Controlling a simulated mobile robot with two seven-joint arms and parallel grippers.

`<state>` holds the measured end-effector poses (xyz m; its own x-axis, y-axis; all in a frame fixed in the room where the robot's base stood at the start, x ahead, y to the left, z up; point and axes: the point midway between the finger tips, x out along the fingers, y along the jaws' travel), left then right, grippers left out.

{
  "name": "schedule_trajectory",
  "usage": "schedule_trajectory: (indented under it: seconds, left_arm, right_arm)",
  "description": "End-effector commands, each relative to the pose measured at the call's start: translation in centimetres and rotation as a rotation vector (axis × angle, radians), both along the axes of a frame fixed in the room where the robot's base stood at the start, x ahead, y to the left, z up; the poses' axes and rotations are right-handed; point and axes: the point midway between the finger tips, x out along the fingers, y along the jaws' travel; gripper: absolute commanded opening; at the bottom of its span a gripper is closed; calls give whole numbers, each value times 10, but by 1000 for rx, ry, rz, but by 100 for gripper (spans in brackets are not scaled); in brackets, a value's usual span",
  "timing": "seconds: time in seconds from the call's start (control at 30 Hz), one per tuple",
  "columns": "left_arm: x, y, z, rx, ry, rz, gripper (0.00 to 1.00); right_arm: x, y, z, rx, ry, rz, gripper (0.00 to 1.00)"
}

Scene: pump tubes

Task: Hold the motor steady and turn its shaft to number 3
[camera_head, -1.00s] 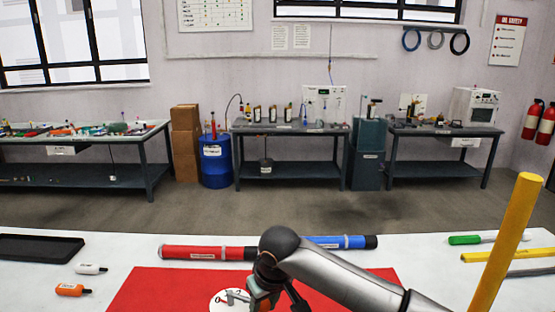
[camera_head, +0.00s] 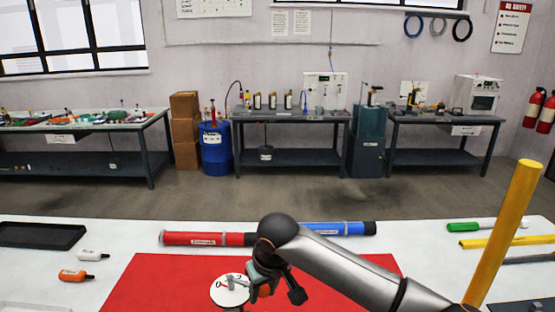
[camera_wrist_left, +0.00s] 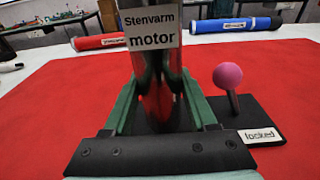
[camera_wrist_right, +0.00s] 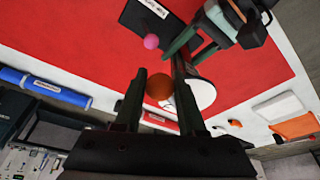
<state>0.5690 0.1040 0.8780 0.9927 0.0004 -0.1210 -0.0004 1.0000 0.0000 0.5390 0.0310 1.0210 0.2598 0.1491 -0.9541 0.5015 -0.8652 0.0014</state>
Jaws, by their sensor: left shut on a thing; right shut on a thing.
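The motor (camera_wrist_left: 152,58), labelled "Stenvarm motor", stands upright between the green fingers of my left gripper (camera_wrist_left: 158,100) in the left wrist view. That gripper is shut on it. My right gripper (camera_head: 262,288) is beside the white numbered dial (camera_head: 229,290) in the head view. In the right wrist view, its fingers (camera_wrist_right: 158,80) are shut on an orange knob (camera_wrist_right: 159,87), and the dial (camera_wrist_right: 203,94) shows behind. The digits 0 and 2 show on the dial; others are hidden or cut off. My left gripper (camera_wrist_right: 208,35) also shows in the right wrist view.
A pink-knobbed lever (camera_wrist_left: 228,78) on a black plate labelled "locked" stands right of the motor. A red mat (camera_head: 150,285) lies underneath. Red (camera_head: 205,239) and blue (camera_head: 335,229) tubes lie behind it. A yellow post (camera_head: 503,232) rises at right; small bottles (camera_head: 75,275) lie left.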

Motion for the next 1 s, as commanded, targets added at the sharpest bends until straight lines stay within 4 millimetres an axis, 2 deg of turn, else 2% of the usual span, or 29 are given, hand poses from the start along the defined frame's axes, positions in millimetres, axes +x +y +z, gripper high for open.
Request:
schedule_trajectory:
  seconds: [0.13,0.5,0.8,1.0]
  left_arm:
    - [0,-1,0,0,-1,-1,0]
    - [0,-1,0,0,-2,-1,0]
    - [0,-1,1,1,-2,-2,0]
    - [0,-1,1,1,-3,-2,0]
  right_arm:
    - [-8,3,-4,-2,9,-75,0]
    - [-11,4,-6,-4,13,-104,0]
    - [-20,10,-6,-4,15,-233,0]
    - [-20,9,-7,-5,15,-237,0]
